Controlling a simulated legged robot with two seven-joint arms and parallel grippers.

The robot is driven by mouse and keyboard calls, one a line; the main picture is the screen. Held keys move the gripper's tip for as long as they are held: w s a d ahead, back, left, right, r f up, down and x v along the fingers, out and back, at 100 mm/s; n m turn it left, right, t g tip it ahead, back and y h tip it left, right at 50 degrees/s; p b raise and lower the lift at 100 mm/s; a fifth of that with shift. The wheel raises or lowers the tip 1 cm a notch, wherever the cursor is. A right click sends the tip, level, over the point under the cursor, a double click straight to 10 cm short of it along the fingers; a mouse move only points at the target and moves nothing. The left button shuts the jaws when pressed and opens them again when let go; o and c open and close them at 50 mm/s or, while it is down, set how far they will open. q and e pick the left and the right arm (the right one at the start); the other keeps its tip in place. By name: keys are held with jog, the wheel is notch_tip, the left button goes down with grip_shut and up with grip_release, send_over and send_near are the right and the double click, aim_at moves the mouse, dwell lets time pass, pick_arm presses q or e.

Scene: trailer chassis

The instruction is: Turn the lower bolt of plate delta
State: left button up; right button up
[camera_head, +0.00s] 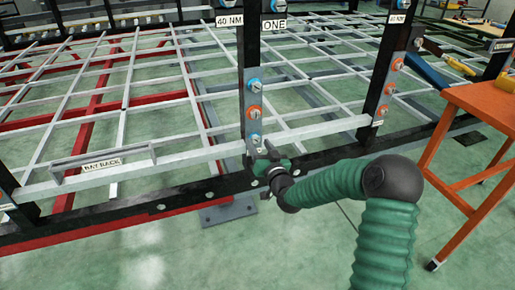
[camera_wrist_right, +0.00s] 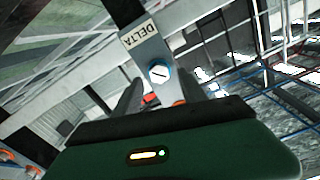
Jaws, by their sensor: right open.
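Plate delta (camera_wrist_right: 147,45) shows in the right wrist view, its DELTA label upside down. Nearest the label is a pale hexagonal bolt with a dark line across its head and a blue ring (camera_wrist_right: 160,73). In the head view a blue-ringed bolt (camera_head: 254,140) is the lowest of a column on the black post, just above my right gripper (camera_head: 262,155). In the right wrist view my right gripper (camera_wrist_right: 168,95) is open, its dark fingers on either side of the bolt. I see no contact with it. My left gripper is not in view.
Above on the post are an orange-ringed bolt (camera_head: 255,112) and another blue-ringed bolt (camera_head: 254,85). A black chassis rail (camera_head: 160,208) runs below. An orange table (camera_head: 490,105) stands at the right. A grid of pale bars (camera_head: 125,95) fills the left.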

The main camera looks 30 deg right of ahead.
jog(key=shift+x, duration=0.95)
jog(key=shift+d, duration=0.1)
grip_shut()
jog(key=shift+n, duration=0.3)
